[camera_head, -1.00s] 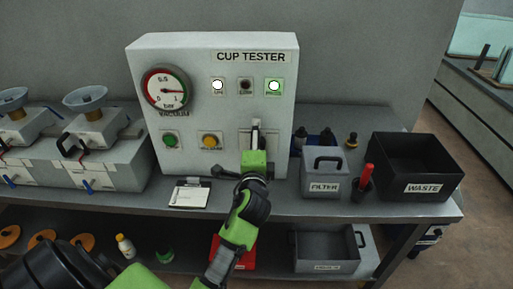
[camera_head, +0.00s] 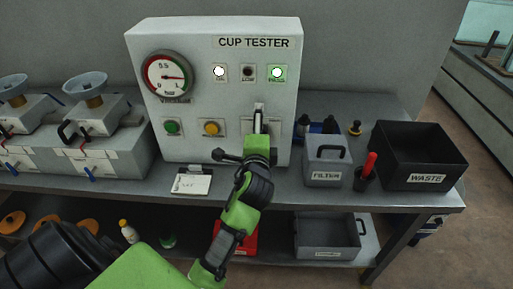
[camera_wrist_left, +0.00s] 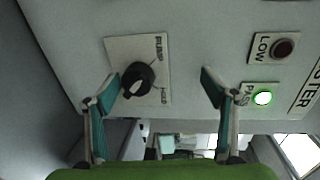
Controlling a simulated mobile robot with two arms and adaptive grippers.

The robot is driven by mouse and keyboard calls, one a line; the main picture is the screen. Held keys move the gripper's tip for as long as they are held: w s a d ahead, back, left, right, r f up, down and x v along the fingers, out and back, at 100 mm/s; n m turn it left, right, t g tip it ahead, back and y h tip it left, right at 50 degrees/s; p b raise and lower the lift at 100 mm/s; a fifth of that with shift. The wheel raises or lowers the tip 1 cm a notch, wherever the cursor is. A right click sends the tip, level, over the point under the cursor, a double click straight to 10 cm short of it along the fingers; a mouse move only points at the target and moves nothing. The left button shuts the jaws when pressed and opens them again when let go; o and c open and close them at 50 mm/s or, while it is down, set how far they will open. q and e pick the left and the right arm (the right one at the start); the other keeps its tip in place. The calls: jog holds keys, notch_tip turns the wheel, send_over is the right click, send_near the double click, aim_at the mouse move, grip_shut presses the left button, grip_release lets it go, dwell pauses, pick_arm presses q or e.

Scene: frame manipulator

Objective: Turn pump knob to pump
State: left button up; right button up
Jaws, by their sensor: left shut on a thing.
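The black pump knob (camera_wrist_left: 138,79) sits on a pale plate (camera_wrist_left: 155,92) on the cup tester's front panel (camera_head: 213,105). In the left wrist view it lies just beyond my left gripper's fingertips (camera_wrist_left: 162,88), closer to the left-hand finger. The fingers stand apart, with a clear gap between the knob and the right-hand finger. In the head view my left gripper (camera_head: 258,125) reaches the panel's lower right and hides the knob. My right gripper is not in view.
A vacuum gauge (camera_head: 167,77), a green button (camera_head: 173,127) and an orange button (camera_head: 211,128) are on the panel. The PASS light (camera_head: 277,72) is lit. A filter box (camera_head: 326,176) and a waste bin (camera_head: 425,180) stand to the right, and a notepad (camera_head: 192,184) lies in front.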

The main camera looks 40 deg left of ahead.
pick_arm(q)
jog(key=shift+t, duration=0.4)
jog(key=s+d+r, duration=0.1)
jog(key=s+r, duration=0.1)
jog(key=s+d+r, duration=0.1)
jog(key=s+r, duration=0.1)
jog(key=shift+d, duration=0.3)
jog(key=c, duration=0.4)
jog(key=shift+o, duration=0.2)
jog(key=f+v, duration=0.1)
jog(key=v, duration=1)
jog(key=shift+f, duration=0.4)
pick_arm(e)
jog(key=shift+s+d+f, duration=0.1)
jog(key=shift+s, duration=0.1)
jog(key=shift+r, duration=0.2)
